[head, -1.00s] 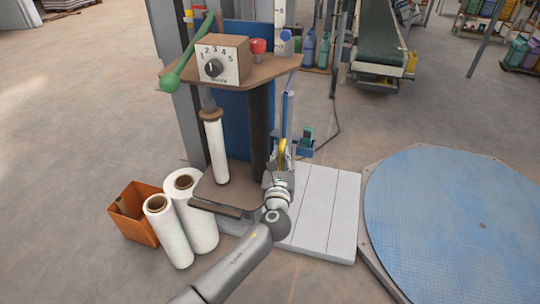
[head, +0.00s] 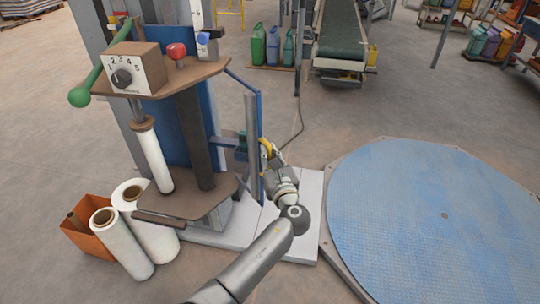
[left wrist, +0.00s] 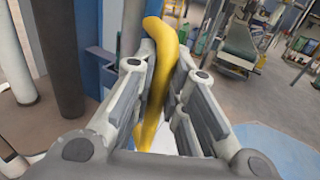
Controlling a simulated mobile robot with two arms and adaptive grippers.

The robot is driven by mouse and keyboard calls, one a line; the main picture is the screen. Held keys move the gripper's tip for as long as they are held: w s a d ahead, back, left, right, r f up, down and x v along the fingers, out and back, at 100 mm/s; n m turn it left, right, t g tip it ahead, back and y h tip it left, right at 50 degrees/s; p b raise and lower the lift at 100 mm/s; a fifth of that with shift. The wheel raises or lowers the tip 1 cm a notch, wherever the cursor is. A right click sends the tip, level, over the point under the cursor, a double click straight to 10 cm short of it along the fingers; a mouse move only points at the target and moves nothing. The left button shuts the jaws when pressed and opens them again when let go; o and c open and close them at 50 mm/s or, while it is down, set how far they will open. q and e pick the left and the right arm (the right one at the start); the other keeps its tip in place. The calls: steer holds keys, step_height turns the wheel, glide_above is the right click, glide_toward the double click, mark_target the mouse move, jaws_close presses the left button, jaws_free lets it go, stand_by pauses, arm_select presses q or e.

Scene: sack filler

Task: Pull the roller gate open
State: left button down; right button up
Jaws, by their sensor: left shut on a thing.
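The roller gate (head: 252,135), an upright grey roller in a blue frame, stands out to the right of the wrapping machine's dark column (head: 195,140), with a gap between them. A curved yellow handle (head: 265,147) is at its right side. My left gripper (head: 270,157) is shut on this handle. In the left wrist view the yellow handle (left wrist: 162,50) runs between both fingers. The fingers hide part of its lower length. My right gripper is not in view.
A blue round turntable (head: 430,215) lies at the right. White film rolls (head: 120,243) and an orange bin (head: 83,240) stand at the lower left. A control box (head: 135,75) with a green lever is on the machine. Open floor lies behind the gate.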

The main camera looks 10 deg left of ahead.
arm_select(q)
steer(key=shift+w+d, duration=0.25)
steer(key=shift+w, duration=0.05)
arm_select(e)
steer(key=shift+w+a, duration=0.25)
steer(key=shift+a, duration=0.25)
arm_select(q)
steer(key=c, duration=1.5)
jaws_free()
steer(key=shift+o, duration=0.2)
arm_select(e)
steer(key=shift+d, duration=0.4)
arm_select(q)
steer(key=v, duration=1.2)
